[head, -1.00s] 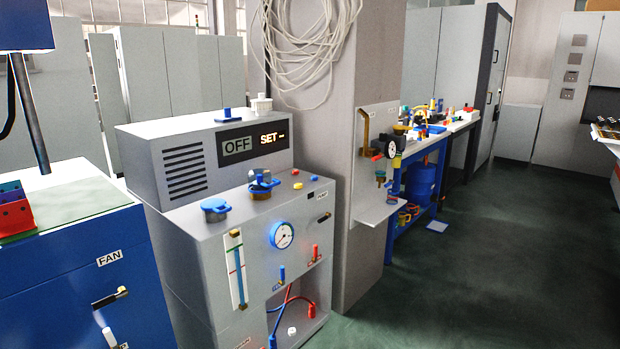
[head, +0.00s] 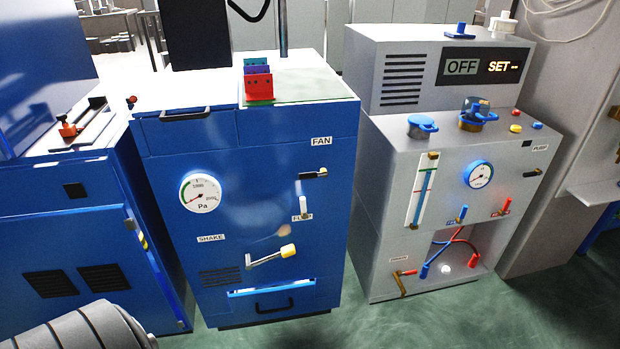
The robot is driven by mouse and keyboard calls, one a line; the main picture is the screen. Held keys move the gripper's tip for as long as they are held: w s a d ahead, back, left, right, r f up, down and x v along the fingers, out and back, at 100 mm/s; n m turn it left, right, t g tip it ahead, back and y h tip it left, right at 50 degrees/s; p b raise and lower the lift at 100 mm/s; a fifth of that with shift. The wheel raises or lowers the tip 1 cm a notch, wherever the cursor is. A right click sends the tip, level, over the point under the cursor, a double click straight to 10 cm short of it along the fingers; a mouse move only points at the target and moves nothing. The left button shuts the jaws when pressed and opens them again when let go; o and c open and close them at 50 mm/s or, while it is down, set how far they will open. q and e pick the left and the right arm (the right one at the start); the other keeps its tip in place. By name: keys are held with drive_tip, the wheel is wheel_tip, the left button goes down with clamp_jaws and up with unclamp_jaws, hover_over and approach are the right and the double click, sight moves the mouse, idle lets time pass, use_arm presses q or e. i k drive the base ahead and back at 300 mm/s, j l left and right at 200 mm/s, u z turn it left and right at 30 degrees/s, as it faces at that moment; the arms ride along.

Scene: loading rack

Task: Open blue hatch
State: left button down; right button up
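A blue cabinet (head: 270,180) with FAN, FLAP and SHAKE labels stands in the middle of the head view. A blue panel with a black bar handle (head: 185,113) is at its top left front; it looks closed, and I cannot tell for certain that it is the hatch. A blue drawer (head: 272,302) with a black handle is at the bottom; a light strip shows along its top. A crank with a yellow knob (head: 270,256) and a round Pa gauge (head: 200,193) are on the front. Neither of my grippers is in view.
A grey machine (head: 385,180) with an OFF / SET display stands to the right. Another blue unit (head: 70,230) stands close on the left. Red and blue holders (head: 258,82) sit on the cabinet top. A grey ribbed shape (head: 80,330) fills the lower left. Green floor (head: 400,325) is open in front.

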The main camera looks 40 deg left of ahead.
sight(207, 94)
drive_tip(key=u, duration=1.9)
drive_tip(key=l, duration=0.15)
